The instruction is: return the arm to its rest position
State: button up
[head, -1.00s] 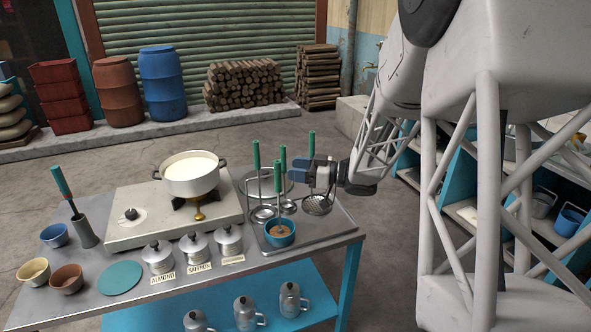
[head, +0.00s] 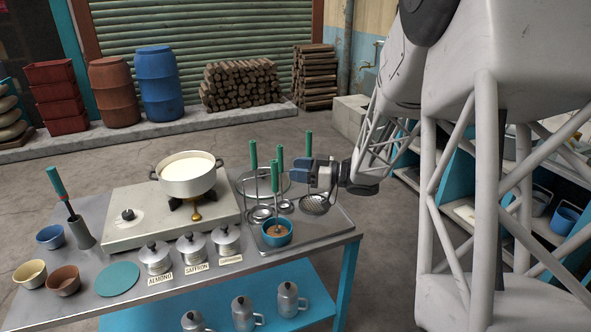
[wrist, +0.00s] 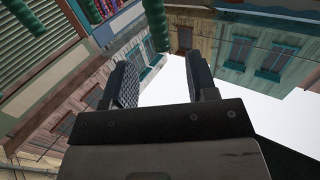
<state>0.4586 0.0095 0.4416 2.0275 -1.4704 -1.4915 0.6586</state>
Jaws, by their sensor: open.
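My gripper (head: 308,176) is at the right end of the steel table (head: 215,272), beside the rack of green-handled utensils. In the wrist view my gripper (wrist: 160,88) has its two fingers apart with nothing between them. A green handle (wrist: 157,27) shows just beyond the fingertips, towards the top. In the head view a skimmer (head: 315,204) with a green handle hangs right by the gripper. My arm comes in from the right.
A pot of milk (head: 188,175) sits on the stove (head: 135,228). Several green-handled tools and a teal cup (head: 276,232) stand near the gripper. Lidded tins (head: 190,246) line the table's front. A blue shelf (head: 568,250) stands at the right. Open floor lies behind the table.

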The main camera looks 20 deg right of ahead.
jog(key=v, duration=0.7)
jog(key=shift+s+d, duration=0.15)
jog(key=shift+d, duration=0.1)
dwell(0.3)
dwell(0.5)
jog(key=w+a+r+m+t+h, duration=0.35)
jog(key=r+h, duration=0.25)
jog(key=h, duration=0.2)
jog(key=s+a+r+m+h, duration=0.25)
jog(key=s+m+h, duration=0.2)
jog(key=h, duration=0.25)
jog(key=s+a+f+m+g, duration=0.1)
jog(key=s+a+g, duration=0.2)
jog(key=s, duration=0.7)
jog(key=s+a+f+m+g, duration=0.1)
jog(key=s+a+g, duration=0.3)
jog(key=s, duration=0.6)
jog(key=s+a+m+g, duration=0.1)
jog(key=s+a+g, duration=0.3)
jog(key=s, duration=0.6)
jog(key=shift+s+a+f, duration=0.2)
jog(key=shift+a+f, duration=0.2)
jog(key=shift+a, duration=0.35)
